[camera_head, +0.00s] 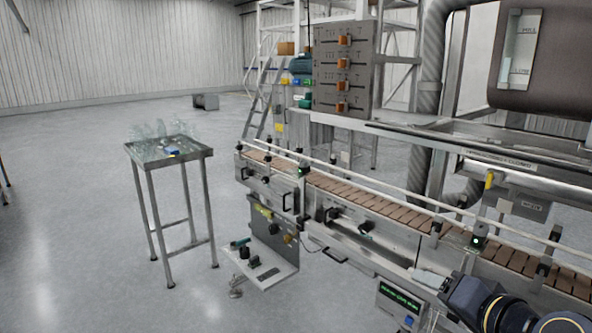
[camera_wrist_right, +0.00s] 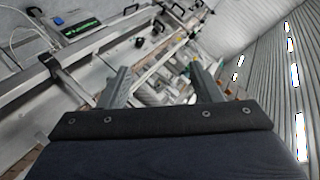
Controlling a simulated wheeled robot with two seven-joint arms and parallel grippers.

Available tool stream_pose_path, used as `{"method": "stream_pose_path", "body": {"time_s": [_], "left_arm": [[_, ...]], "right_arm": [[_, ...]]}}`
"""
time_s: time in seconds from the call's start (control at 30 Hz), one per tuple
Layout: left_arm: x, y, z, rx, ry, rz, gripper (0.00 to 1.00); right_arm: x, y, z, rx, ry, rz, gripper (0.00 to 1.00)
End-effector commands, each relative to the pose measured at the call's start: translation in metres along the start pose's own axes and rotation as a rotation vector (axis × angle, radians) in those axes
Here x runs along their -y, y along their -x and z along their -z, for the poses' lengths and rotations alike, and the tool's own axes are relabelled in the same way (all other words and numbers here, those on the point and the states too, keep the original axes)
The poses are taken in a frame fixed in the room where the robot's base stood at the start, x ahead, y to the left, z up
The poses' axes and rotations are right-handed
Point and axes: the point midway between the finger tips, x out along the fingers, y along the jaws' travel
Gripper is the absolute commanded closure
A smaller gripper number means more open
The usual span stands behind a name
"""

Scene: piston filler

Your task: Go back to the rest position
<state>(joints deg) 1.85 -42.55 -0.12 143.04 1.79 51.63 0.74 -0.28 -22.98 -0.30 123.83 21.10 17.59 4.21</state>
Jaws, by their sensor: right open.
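My right gripper (camera_head: 432,279) is at the lower right of the head view, in front of the conveyor (camera_head: 400,208) and close to the small box with the green display (camera_head: 400,300). In the right wrist view its two fingers (camera_wrist_right: 160,88) stand apart with nothing held between them. That view also shows the green display box (camera_wrist_right: 80,28) at the upper left, clear of the fingers. My left gripper is in neither view.
A metal side table (camera_head: 206,153) with clear bottles (camera_head: 150,130) and a small blue item (camera_head: 172,151) stands at the left. A control pedestal (camera_head: 272,232) stands before the conveyor. A ladder (camera_head: 266,88) is behind. The floor at the lower left is free.

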Motion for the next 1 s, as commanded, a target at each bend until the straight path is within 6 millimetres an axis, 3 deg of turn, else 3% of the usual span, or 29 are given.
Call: {"method": "stream_pose_path", "body": {"time_s": [0.03, 0.1, 0.2, 0.5, 0.6, 1.0], "left_arm": [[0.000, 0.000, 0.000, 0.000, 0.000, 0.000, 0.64], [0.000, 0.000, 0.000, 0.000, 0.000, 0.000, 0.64], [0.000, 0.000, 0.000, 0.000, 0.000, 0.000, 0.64], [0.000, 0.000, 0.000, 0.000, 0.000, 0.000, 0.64], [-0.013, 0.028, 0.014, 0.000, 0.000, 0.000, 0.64], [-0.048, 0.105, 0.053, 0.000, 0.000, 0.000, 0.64]], "right_arm": [[-0.011, 0.013, -0.028, 0.075, 0.050, -0.025, 0.42], [-0.026, 0.028, -0.063, 0.175, 0.113, -0.062, 0.42], [-0.047, 0.046, -0.104, 0.294, 0.181, -0.110, 0.42], [-0.103, 0.098, -0.194, 0.573, 0.322, -0.248, 0.42], [-0.077, 0.109, -0.170, 0.569, 0.320, -0.245, 0.42], [-0.012, 0.145, -0.115, 0.567, 0.318, -0.243, 0.42]]}}
